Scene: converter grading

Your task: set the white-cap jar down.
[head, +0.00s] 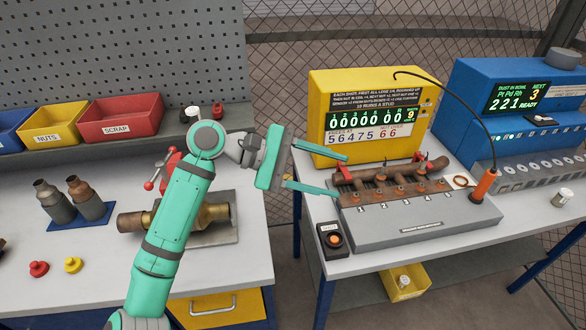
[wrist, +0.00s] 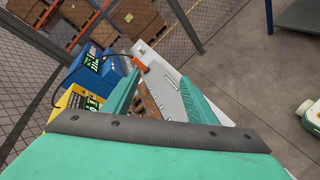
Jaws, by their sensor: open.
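My gripper (head: 340,175) is open, its two fingers apart at the left end of the grey test bed; in the wrist view (wrist: 160,75) nothing shows held between them. Several small jars with pale tops show in the head view, and I cannot tell which is the white-cap jar. One small jar (head: 562,197) stands upright at the right of the right table. Another pale-topped jar (head: 403,282) is in the yellow bin (head: 418,291) below that table.
A rusty manifold (head: 390,172) lies on the grey bed (head: 425,232), close to my fingers. The yellow counter box (head: 365,85) and blue dust machine (head: 500,75) stand behind. An orange-handled probe (head: 484,184) stands at right. A button box (head: 332,238) is at the front.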

